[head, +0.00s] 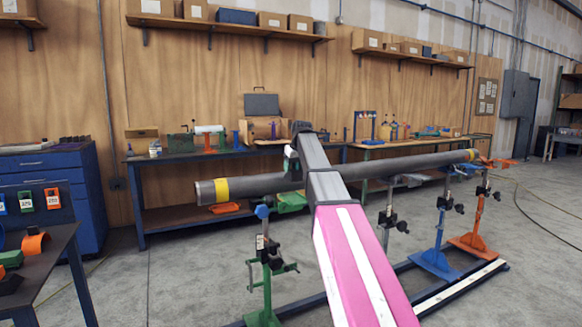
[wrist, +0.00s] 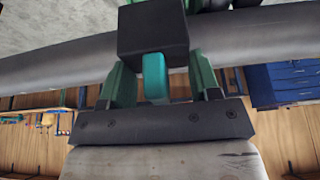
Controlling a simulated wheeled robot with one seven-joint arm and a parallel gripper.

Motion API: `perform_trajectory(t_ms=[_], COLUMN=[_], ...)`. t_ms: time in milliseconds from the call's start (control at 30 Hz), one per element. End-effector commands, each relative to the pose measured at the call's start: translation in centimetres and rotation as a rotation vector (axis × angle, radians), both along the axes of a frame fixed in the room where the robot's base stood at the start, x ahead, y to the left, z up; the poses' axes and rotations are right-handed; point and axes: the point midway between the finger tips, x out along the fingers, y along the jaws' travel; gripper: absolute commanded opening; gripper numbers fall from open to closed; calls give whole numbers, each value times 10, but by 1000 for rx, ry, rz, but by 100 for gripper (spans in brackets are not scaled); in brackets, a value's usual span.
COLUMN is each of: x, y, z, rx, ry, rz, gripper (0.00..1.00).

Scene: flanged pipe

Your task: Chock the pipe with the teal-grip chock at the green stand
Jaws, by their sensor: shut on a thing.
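The long grey pipe (head: 262,184) has a yellow band near its left end and rests across the stands. The green stand (head: 266,285) is under its left part. My gripper (wrist: 160,72) shows clearly in the wrist view, with green fingers on either side of the chock's teal grip (wrist: 155,78). It is shut on the teal-grip chock, whose dark block (wrist: 153,30) lies in front of the pipe (wrist: 60,62). I cannot tell whether block and pipe touch. In the head view my arm hides part of the pipe, and the chock cannot be made out.
A blue stand (head: 436,262) and an orange stand (head: 473,240) are farther right on the floor rail (head: 460,288). A dark table (head: 50,262) with several coloured items is at left. Workbenches (head: 170,158) line the wall. Open floor (head: 175,270) lies left of the green stand.

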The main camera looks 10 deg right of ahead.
Motion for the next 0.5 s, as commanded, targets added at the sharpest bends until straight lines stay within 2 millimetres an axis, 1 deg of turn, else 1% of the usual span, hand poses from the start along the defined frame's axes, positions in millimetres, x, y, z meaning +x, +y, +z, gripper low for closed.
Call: perform_trajectory(t_ms=[500], x=[-1], y=[0], z=[-33], rx=[0], ry=[0], rz=[0], gripper=[23])
